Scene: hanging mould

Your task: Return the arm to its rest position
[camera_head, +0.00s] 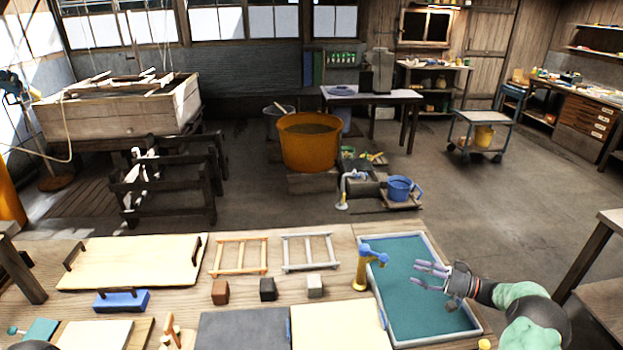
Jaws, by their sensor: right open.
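My right gripper (420,274) comes in from the lower right, with its pale fingers spread apart and pointing left. Nothing shows between its fingers. In the view it overlaps the white-rimmed tray of teal liquid (405,250); its exact height above the tray is hard to tell. My left gripper is not in view.
A wooden table (607,243) stands at the right edge.

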